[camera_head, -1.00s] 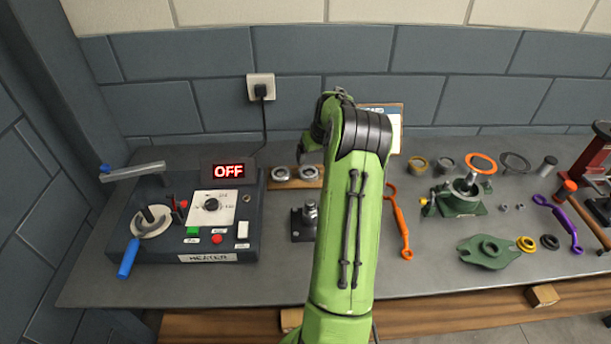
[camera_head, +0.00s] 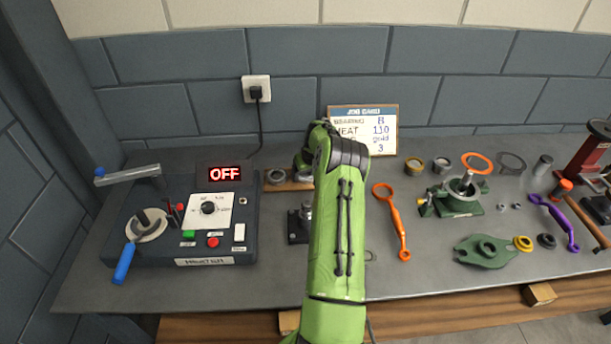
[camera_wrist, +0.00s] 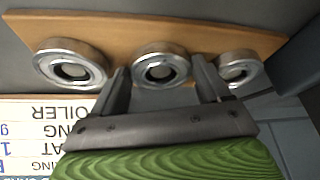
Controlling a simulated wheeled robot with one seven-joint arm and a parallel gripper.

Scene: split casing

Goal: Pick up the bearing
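Three silvery ring bearings lie in a row on a wooden board. In the wrist view they are the left bearing (camera_wrist: 71,64), the middle bearing (camera_wrist: 161,66) and the right bearing (camera_wrist: 240,68). My gripper (camera_wrist: 160,70) is open, with one finger on each side of the middle bearing in the picture; I cannot tell whether they touch it. In the head view one bearing (camera_head: 276,177) shows at the left end of the board (camera_head: 288,187).
A heater (camera_head: 183,230) reading OFF stands left of the board. A job card (camera_head: 363,130) stands behind. A dark metal fixture (camera_head: 298,225) sits in front of the board. An orange wrench (camera_head: 393,220) and a green housing (camera_head: 460,195) lie to the right.

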